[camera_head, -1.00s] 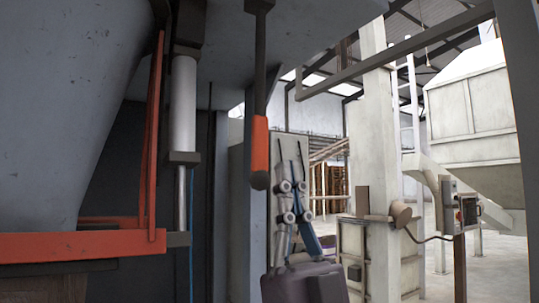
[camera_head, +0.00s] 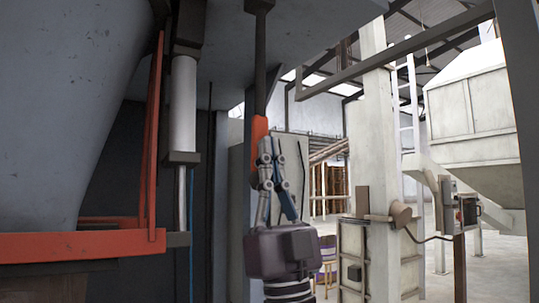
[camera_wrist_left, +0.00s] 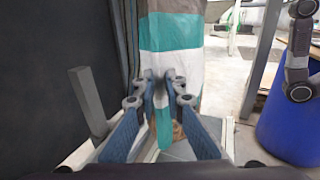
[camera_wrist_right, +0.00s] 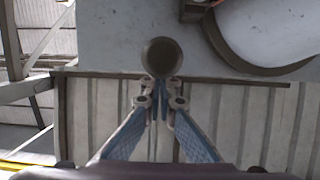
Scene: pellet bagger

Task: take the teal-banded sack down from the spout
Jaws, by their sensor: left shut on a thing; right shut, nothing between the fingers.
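I do not make out the sack or this gripper in the head view. My right gripper (camera_head: 268,145) points up and is shut and empty beside the orange handle (camera_head: 258,130) of a hanging lever. In the right wrist view the handle's round end (camera_wrist_right: 161,57) is just beyond the fingertips (camera_wrist_right: 159,98); contact is unclear.
An orange frame (camera_head: 80,245) and a grey hopper (camera_head: 70,100) fill the head view's left side. A white column (camera_head: 378,150) with a control box (camera_head: 468,210) nearby stands right. A blue barrel (camera_wrist_left: 292,125) is at the left wrist view's right.

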